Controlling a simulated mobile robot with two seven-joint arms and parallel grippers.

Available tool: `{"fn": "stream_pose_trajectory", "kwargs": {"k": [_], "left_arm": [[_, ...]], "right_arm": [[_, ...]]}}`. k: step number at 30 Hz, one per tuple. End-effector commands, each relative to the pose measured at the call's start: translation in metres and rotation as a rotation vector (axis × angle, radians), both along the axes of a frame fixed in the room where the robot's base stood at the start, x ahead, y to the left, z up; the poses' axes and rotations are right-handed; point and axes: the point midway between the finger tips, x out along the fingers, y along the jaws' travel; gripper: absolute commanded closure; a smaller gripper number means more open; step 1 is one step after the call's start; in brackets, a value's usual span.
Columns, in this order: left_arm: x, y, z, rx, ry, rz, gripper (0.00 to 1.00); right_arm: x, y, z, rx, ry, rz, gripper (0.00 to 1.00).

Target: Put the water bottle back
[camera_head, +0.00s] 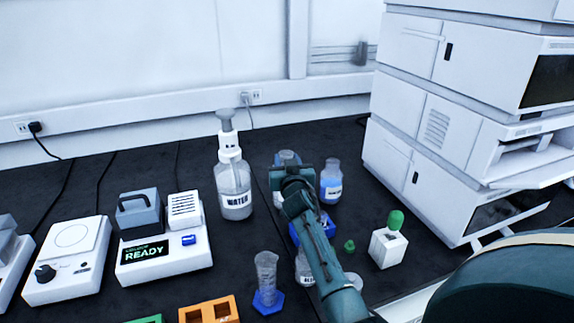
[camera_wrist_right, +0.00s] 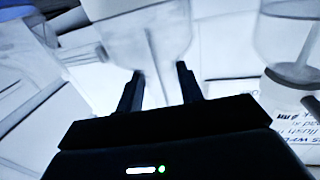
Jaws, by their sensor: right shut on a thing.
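My right gripper (camera_head: 287,168) is over the middle of the dark bench in the head view. It is shut on a clear bottle (camera_head: 288,156), mostly hidden behind the gripper, its label not readable. In the right wrist view the two dark fingers (camera_wrist_right: 158,88) close around this clear bottle (camera_wrist_right: 145,35). A pump bottle marked WATER (camera_head: 236,188) stands upright to the left. My left gripper is not in view.
A blue holder (camera_head: 329,227) lies partly hidden by my arm. A graduated cylinder (camera_head: 266,275) stands in front, with an orange rack (camera_head: 209,310) nearby. A heater block reading READY (camera_head: 160,258) is left; stacked white instruments (camera_head: 455,100) stand right.

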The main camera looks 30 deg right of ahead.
Motion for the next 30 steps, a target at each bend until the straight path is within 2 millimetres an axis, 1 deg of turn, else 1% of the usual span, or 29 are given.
{"fn": "stream_pose_trajectory", "kwargs": {"k": [7,11,12,19,25,28,30], "left_arm": [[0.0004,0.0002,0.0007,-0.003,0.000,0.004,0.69],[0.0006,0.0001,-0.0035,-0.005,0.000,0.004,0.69],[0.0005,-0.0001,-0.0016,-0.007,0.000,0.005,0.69],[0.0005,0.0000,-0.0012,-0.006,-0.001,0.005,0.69],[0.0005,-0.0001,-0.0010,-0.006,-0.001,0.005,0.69],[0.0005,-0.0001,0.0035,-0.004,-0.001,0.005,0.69],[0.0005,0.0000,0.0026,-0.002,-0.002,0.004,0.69]], "right_arm": [[0.0005,0.0002,0.0026,-0.003,-0.006,0.001,1.00],[0.0005,0.0002,-0.0019,-0.002,-0.007,0.001,1.00],[0.0002,0.0002,-0.0023,0.000,-0.002,0.000,0.60],[0.0002,0.0001,-0.0022,0.000,-0.001,0.000,0.41],[0.0002,0.0001,-0.0020,0.000,-0.001,0.000,0.41],[0.0002,0.0000,0.0026,-0.002,-0.001,0.000,0.41],[-0.0059,0.0032,-0.0002,0.000,-0.001,0.001,0.41]]}}
